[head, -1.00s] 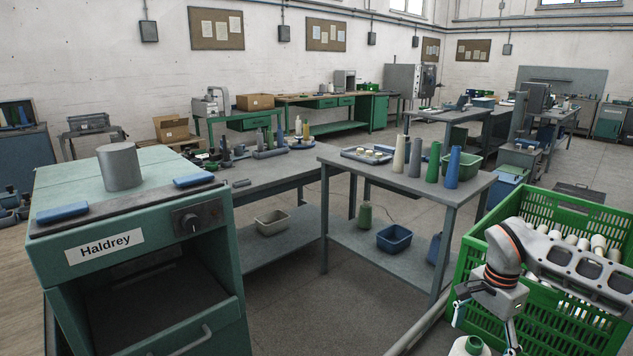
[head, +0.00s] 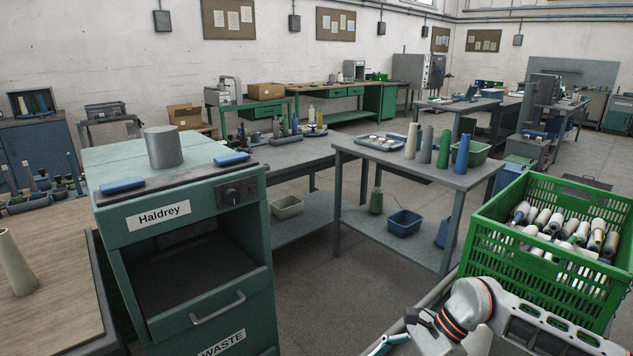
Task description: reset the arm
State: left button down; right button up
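My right arm (head: 500,317) comes in from the lower right, in front of the green crate (head: 545,247). Its gripper (head: 388,344) is low at the bottom edge, left of the crate and apart from it. The fingers are mostly cut off by the frame, so I cannot tell whether they are open or shut, or hold anything. My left arm and gripper are out of view.
Many bobbins lie in the green crate. Several cones stand on the grey table (head: 400,172). The green Haldrey cabinet (head: 190,260) stands left of centre. A beige cone (head: 14,265) stands on the wooden bench (head: 50,305). Floor between is clear.

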jog(key=s+a+r+m+t+y+p, duration=0.1)
jog(key=s+a+r+m+t+y, duration=0.2)
jog(key=a+m+y, duration=0.4)
jog(key=s+a+r+m+t+y, duration=0.1)
jog(key=s+a+r+m+y, duration=0.2)
jog(key=a+r+m, duration=0.45)
jog(key=w+d+f+m+t+h+p, duration=0.1)
jog(key=d+f+m+t+h, duration=0.45)
jog(key=m, duration=0.85)
jog(key=d+f+m+t+h+p, duration=0.1)
jog(key=d+f+m+t+h, duration=0.45)
jog(key=m, duration=0.75)
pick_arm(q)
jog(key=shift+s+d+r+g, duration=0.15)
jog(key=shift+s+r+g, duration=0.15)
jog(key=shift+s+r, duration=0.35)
pick_arm(e)
jog(key=s+d+f+m+g+h, duration=0.3)
jog(key=s+d+f+m, duration=0.6)
jog(key=s+f+m, duration=0.2)
notch_tip(320, 180, down, 2)
jog(key=shift+s+f+h, duration=0.2)
jog(key=shift+s+h, duration=0.2)
jog(key=shift+s, duration=0.55)
